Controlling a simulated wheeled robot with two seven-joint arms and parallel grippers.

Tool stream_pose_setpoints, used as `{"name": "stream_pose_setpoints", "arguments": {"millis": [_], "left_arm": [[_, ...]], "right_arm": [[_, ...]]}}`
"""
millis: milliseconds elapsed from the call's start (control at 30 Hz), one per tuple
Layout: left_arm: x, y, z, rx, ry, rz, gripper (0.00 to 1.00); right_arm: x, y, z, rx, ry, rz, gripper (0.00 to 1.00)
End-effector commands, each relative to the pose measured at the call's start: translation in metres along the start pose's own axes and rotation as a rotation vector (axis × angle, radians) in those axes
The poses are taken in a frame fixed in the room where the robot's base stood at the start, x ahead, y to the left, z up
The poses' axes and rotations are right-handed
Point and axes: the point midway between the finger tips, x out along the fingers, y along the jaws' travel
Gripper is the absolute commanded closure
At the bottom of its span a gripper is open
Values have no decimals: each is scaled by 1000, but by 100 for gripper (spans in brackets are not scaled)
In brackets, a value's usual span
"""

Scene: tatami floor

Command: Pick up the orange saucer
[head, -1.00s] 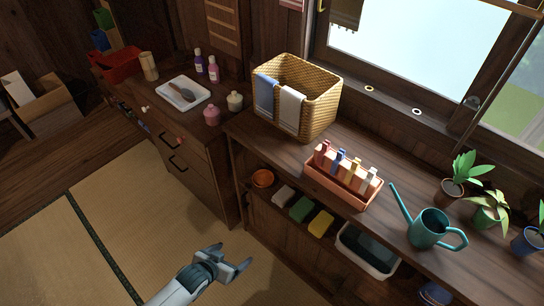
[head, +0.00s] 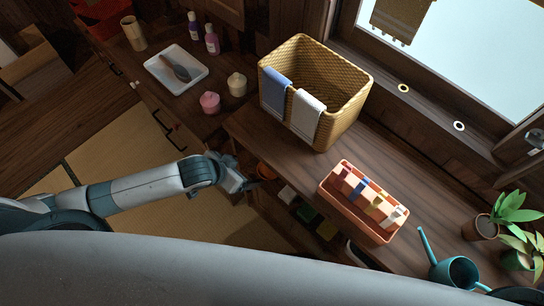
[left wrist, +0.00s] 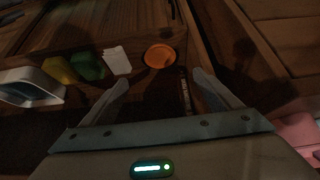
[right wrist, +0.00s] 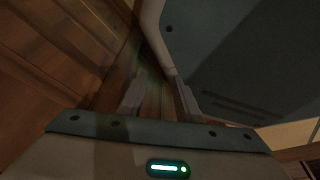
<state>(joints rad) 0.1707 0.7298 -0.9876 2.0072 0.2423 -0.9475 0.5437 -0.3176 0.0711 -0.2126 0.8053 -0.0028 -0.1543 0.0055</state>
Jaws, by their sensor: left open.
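The orange saucer (head: 265,171) sits at the left end of the shelf under the counter, partly hidden by my left gripper in the head view. In the left wrist view the saucer (left wrist: 159,56) shows whole, a little beyond the fingertips and between their lines. My left gripper (head: 250,183) is open and empty in front of the shelf; its spread fingers (left wrist: 161,84) also show in the left wrist view. My right gripper (right wrist: 160,88) shows only in its own wrist view, fingers apart with nothing clearly between them.
A white block (left wrist: 117,60), a green block (left wrist: 88,66) and a yellow block (left wrist: 58,69) lie beside the saucer, then a pale tub (left wrist: 30,88). The counter above holds a wicker basket (head: 345,92), an orange box (head: 345,206) and a teal watering can (head: 455,272).

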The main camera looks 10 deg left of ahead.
Motion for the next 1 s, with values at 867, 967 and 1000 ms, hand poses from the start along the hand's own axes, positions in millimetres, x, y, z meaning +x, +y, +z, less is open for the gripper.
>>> {"name": "stream_pose_setpoints", "arguments": {"millis": [867, 967, 1000], "left_arm": [[15, 1, 2, 6, -15, 0, 16], [30, 1, 2, 6, -15, 0, 16], [36, 1, 2, 6, -15, 0, 16]], "right_arm": [[-3, 1, 10, 0, -23, 1, 69], [-4, 1, 13, 0, -31, 1, 69], [-4, 1, 14, 0, -34, 1, 69]]}}
